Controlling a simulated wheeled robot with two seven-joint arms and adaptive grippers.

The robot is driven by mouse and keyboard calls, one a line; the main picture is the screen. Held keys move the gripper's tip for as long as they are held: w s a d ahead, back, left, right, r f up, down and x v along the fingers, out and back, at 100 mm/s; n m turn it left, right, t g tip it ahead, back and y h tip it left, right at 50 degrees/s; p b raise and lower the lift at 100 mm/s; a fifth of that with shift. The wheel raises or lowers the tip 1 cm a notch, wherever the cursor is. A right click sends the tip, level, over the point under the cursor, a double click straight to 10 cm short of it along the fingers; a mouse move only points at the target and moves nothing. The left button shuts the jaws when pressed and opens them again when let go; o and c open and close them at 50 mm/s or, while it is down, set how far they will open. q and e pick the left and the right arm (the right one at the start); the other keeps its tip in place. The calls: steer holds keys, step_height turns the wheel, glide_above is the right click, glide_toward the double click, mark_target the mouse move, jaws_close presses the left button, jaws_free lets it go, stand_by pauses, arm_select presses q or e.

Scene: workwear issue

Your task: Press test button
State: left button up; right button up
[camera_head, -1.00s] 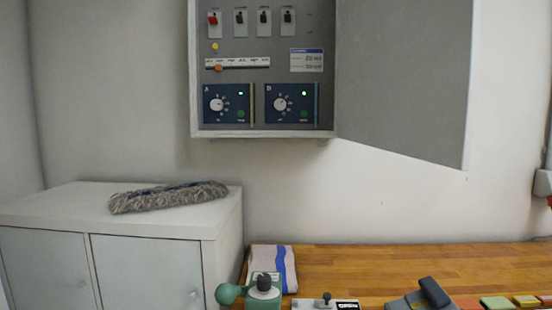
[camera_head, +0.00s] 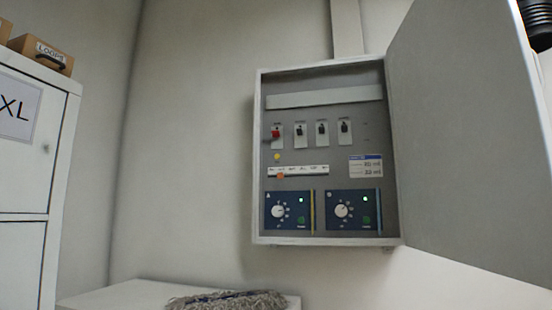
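An open grey wall cabinet (camera_head: 329,155) hangs on the wall right of centre. Inside, a row of switches runs across the top, a red one (camera_head: 276,133) at the left and several black ones (camera_head: 322,129) beside it. A small yellow button (camera_head: 277,157) sits below the red switch. Below it is a white labelled strip with an orange slider (camera_head: 280,176). Two blue modules, a left one (camera_head: 289,211) and a right one (camera_head: 353,210), each carry a white dial, a lit green lamp and a dark green button. The button lettering is too small to read. Neither gripper is in view.
The cabinet's grey door (camera_head: 470,140) stands open to the right. A white locker (camera_head: 25,140) marked XL is at the left, with a box labelled LOOPS (camera_head: 42,54) on top. A grey mop head (camera_head: 228,300) lies on a low white cabinet (camera_head: 110,296). A dark ribbed object (camera_head: 537,25) shows at top right.

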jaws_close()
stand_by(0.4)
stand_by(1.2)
